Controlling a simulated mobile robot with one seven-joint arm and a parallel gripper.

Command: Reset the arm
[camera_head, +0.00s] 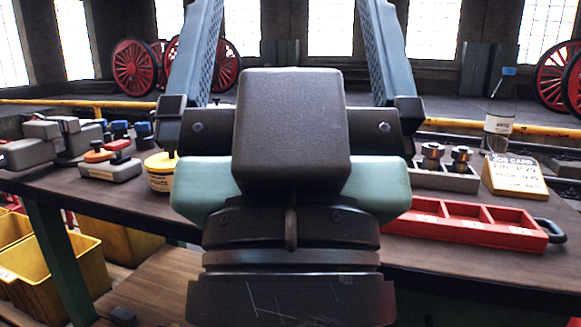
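My gripper (291,30) fills the middle of the head view, seen close up from behind its dark body. Its two blue-grey fingers point up, wide apart, on the left and right of that body. Their tips run out of the top of the picture. Nothing shows between them except the far windows and floor, so it looks open and empty. My dark wrist below it hides the middle of the workbench (450,257). Whether it touches the bench cannot be told.
On the bench's right are a red tray (460,230), a job card (514,176), a bottle (499,117) and a holder with metal parts (447,178). On its left are a yellow-labelled jar (161,176), a block with knobs (110,168) and grey machinery (45,143). Yellow bins (57,272) stand lower left.

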